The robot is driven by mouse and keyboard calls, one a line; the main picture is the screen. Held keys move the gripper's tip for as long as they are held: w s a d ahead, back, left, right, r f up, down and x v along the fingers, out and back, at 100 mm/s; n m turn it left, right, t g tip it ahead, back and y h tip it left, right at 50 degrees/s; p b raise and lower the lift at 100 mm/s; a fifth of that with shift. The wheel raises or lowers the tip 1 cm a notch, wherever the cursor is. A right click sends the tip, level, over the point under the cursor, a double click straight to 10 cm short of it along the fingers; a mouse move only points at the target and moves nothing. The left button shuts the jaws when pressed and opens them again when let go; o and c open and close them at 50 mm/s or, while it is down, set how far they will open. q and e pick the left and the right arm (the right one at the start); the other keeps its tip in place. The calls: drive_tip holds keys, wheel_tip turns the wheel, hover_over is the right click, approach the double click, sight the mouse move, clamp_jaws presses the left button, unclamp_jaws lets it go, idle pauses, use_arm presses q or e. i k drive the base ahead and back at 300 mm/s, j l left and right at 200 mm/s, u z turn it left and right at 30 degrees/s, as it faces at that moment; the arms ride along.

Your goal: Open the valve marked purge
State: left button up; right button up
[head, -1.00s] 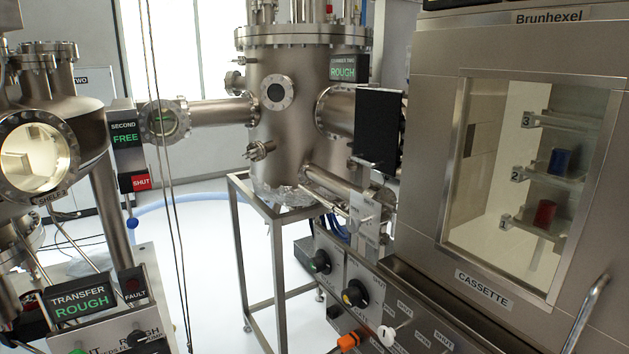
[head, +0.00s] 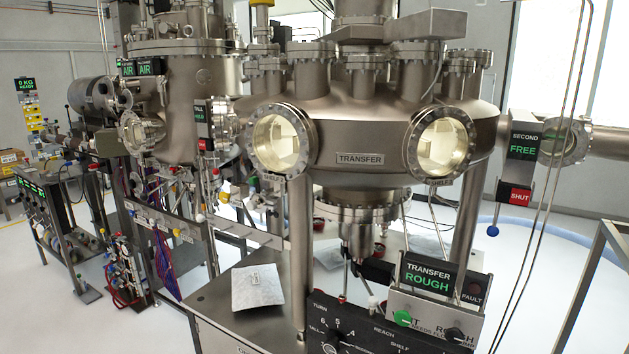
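I can read no purge label in this view, so I cannot tell which valve is the one marked purge. A control box (head: 432,305) at the lower right has a TRANSFER ROUGH display (head: 428,278), a green knob (head: 402,318) and a black knob (head: 455,335) under a ROUGH label. Several small coloured valve handles sit on a rail (head: 165,225) at the left, with labels too small to read. Neither of my grippers is in view.
The steel TRANSFER chamber (head: 360,160) fills the middle. A SECOND FREE display (head: 523,145) hangs right. White floor (head: 50,325) is clear at lower left.

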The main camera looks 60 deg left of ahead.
sight(224, 198)
drive_tip(key=u, duration=2.25)
